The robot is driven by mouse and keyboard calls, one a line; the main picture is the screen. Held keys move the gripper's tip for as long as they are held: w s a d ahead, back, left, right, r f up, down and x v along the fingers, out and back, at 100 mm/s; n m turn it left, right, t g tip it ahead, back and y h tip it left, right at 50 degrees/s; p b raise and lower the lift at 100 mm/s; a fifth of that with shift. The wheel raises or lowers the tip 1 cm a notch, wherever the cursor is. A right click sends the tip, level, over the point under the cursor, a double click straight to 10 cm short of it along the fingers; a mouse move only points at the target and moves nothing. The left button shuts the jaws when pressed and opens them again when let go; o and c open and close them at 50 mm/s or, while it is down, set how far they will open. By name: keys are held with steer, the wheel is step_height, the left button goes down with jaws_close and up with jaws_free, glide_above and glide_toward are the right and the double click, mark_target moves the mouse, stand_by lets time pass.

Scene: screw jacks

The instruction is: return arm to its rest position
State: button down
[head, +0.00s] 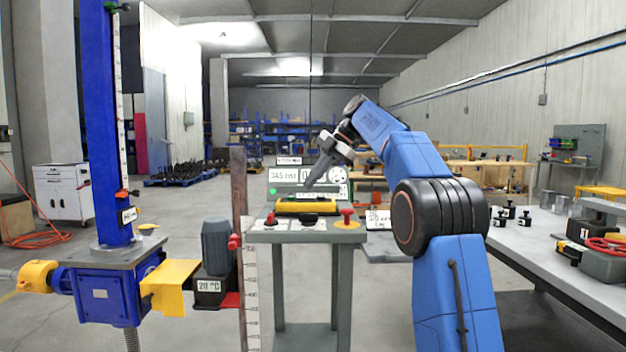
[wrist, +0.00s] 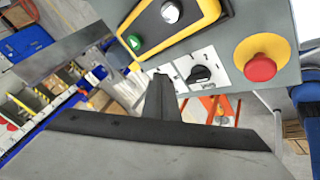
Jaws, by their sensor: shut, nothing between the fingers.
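My gripper (head: 310,184) is in the middle of the head view, at the end of my blue arm, pointing down and left. It is over or near the top of the grey control stand (head: 312,238). In the wrist view my gripper (wrist: 162,80) shows as one dark shut wedge with nothing in it. Its tip appears close to the panel with the black rotary switch (wrist: 200,74). I cannot tell whether it touches.
The stand carries a yellow pendant (head: 306,207) and a red button (head: 347,214). A blue screw jack (head: 105,285) with a tall column stands at left. A grey workbench (head: 560,255) with several small parts runs along the right. Open floor lies behind at left.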

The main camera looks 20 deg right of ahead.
steer(key=shift+d+r, duration=0.1)
steer(key=shift+r, duration=0.05)
steer(key=s+a+f+m+h, duration=0.1)
steer(key=s+f+m, duration=0.25)
steer(key=s, duration=0.45)
steer(key=s+a+f+m+t+h, duration=0.1)
steer(key=s+f+m, duration=0.1)
steer(key=s+m, duration=0.45)
steer(key=s+a+f+m+h, duration=0.1)
steer(key=s+f+m, duration=0.2)
steer(key=s, duration=0.6)
steer(key=s+d+f+m+t+h, duration=0.1)
steer(key=s+f+m+h, duration=0.3)
steer(key=s+f, duration=2.2)
steer(key=s+d+m, duration=0.1)
steer(key=m, duration=0.5)
steer(key=shift+s+d+m+t, duration=0.25)
steer(key=shift+s+m+t, duration=0.05)
steer(key=shift+s+m, duration=0.1)
